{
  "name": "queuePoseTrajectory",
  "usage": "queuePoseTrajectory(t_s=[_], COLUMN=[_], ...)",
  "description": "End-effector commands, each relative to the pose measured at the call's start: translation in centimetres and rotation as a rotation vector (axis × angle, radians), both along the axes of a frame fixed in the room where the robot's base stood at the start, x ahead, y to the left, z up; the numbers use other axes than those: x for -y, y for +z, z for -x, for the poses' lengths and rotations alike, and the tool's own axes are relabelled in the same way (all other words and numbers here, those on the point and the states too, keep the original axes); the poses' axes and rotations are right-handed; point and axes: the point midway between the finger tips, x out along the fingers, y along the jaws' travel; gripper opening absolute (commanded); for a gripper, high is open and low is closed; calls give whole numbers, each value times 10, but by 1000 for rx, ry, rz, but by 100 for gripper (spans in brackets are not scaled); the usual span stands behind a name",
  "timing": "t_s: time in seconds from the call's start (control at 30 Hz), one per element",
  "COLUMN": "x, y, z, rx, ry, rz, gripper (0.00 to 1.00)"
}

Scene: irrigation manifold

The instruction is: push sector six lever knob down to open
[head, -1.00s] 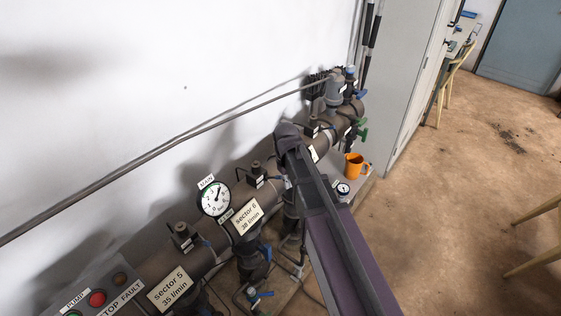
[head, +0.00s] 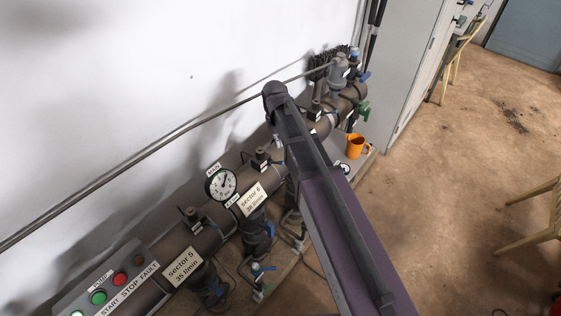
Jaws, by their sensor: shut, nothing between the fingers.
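The sector 6 label (head: 254,199) is on the brown manifold pipe, right of the round main gauge (head: 221,184). A small dark valve top with a lever (head: 262,155) rises from the pipe just behind that label. I cannot tell whether this is the sector six lever knob or whether it is up or down. A dark valve body (head: 258,234) hangs below the label, with a blue handle (head: 263,268) lower down. My purple and dark arm link crosses the pipe right of sector 6 and hides part of it. My gripper is not visible.
The sector 5 label (head: 184,268) and a start/stop button panel (head: 112,289) are at lower left. An orange mug (head: 356,147) stands right of the pipe. A grey cabinet (head: 408,65) is behind it. A grey conduit (head: 150,145) runs along the wall.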

Motion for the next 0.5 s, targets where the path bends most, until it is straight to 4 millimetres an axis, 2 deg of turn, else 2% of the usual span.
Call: queuePoseTrajectory(t_s=[0.27, 0.5], x=[3, 4], y=[-5, -19], z=[0, 1], rx=[0, 0], ry=[-4, -5], rz=[0, 0], gripper=[0, 0])
